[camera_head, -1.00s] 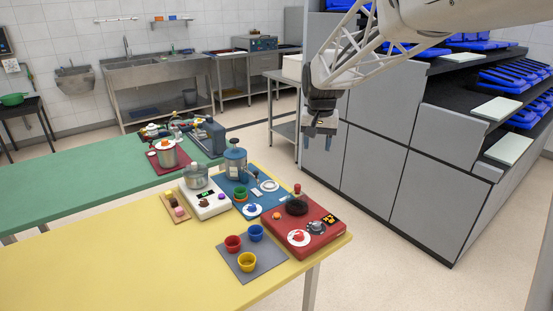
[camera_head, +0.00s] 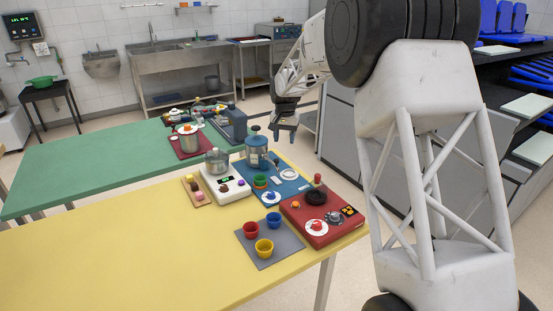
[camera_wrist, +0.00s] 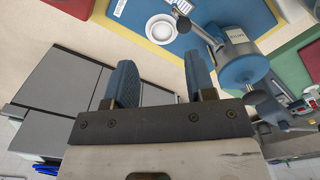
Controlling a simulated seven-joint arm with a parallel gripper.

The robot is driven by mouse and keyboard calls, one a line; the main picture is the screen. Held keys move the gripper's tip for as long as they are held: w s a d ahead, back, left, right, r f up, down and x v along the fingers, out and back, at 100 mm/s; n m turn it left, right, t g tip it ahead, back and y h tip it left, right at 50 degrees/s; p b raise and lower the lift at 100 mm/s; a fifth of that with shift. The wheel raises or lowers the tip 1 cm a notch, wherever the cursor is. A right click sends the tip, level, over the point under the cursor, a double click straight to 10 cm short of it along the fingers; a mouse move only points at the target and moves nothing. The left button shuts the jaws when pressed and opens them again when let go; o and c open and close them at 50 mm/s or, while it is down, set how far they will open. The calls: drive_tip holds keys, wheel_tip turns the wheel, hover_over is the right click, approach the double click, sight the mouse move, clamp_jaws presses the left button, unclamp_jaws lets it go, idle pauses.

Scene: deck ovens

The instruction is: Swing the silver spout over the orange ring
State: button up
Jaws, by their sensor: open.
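A blue canister-like machine (camera_head: 256,151) stands on a blue mat (camera_head: 285,186) near the far edge of the yellow table. In the wrist view, the machine (camera_wrist: 243,70) is at upper right, with a silver spout (camera_wrist: 207,36) reaching up and left from it over the mat. My gripper (camera_head: 286,134) is open, empty and pointing down, above and right of the machine. Its spread fingers (camera_wrist: 160,80) touch nothing.
A white saucer (camera_wrist: 159,32) lies on the mat beside the spout. A red device (camera_head: 322,221), a white scale (camera_head: 224,186) and a grey mat (camera_head: 267,252) with cups crowd the yellow table (camera_head: 130,265). A green table (camera_head: 90,168) is behind. The yellow table's left side is clear.

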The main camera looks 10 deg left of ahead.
sight(271, 161)
drive_tip(key=w+a+f, duration=0.2)
drive_tip(key=a, duration=0.1)
drive_tip(key=shift+a+f, duration=0.2)
drive_tip(key=shift+f, duration=0.2)
drive_tip(key=shift+f, duration=3.9)
drive_tip(key=shift+c, duration=0.4)
clamp_jaws()
